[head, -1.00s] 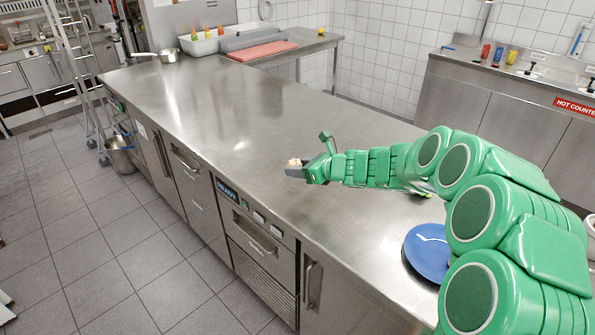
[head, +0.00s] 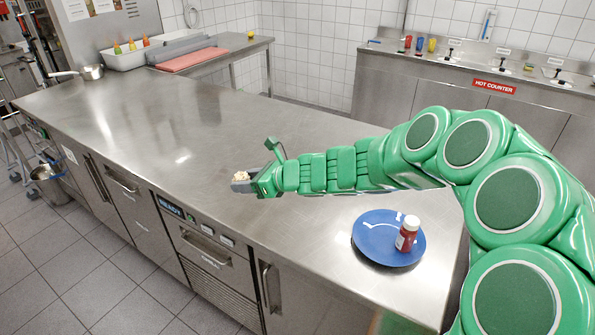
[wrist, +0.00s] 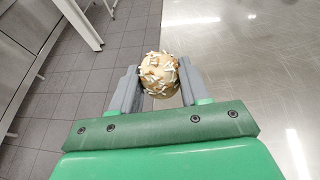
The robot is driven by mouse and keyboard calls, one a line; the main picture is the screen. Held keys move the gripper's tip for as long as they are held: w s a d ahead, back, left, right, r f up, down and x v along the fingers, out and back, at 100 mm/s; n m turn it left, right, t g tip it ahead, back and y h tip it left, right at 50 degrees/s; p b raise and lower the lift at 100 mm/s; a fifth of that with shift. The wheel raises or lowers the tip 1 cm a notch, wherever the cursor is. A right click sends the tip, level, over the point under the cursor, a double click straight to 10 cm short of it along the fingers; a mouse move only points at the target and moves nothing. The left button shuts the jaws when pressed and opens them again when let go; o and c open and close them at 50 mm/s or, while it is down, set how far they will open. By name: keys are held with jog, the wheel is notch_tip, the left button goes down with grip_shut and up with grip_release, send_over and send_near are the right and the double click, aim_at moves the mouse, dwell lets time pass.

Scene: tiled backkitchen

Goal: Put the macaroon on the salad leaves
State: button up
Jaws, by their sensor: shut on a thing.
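My gripper (head: 243,183) is shut on the macaroon (head: 240,176) and holds it over the near edge of the steel counter. In the wrist view the macaroon (wrist: 160,74) is a round beige ball with white flakes, pinched between the two grey fingers of my gripper (wrist: 160,85). Floor tiles and the counter top show beyond it. I see no salad leaves in either view.
A blue plate (head: 375,245) with a white mark lies on the steel counter (head: 150,125), with a red jar (head: 406,235) with a white cap on it. At the far end are a red board (head: 193,60), a white bin (head: 128,58) and a pan (head: 92,72). The counter's middle is clear.

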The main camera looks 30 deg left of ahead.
jog(key=w+d+r+m+t+h, duration=0.1)
jog(key=w+d+r+m+t, duration=0.2)
jog(key=w+d, duration=0.9)
jog(key=w+d+r+m+t, duration=0.2)
jog(key=w+d+m+t, duration=0.15)
jog(key=w+d, duration=0.85)
jog(key=shift+n, duration=0.25)
jog(key=shift+w+a+f, duration=0.55)
jog(key=shift+w+f, duration=1)
jog(key=shift+w+a+f, duration=0.5)
jog(key=shift+w+f, duration=1)
jog(key=shift+w, duration=0.05)
jog(key=shift+w+a+f, duration=0.55)
jog(key=shift+w+f, duration=1)
jog(key=shift+w+a+f, duration=0.1)
jog(key=shift+w+f, duration=0.05)
jog(key=shift+f, duration=1.55)
jog(key=shift+f, duration=0.1)
jog(key=o, duration=1)
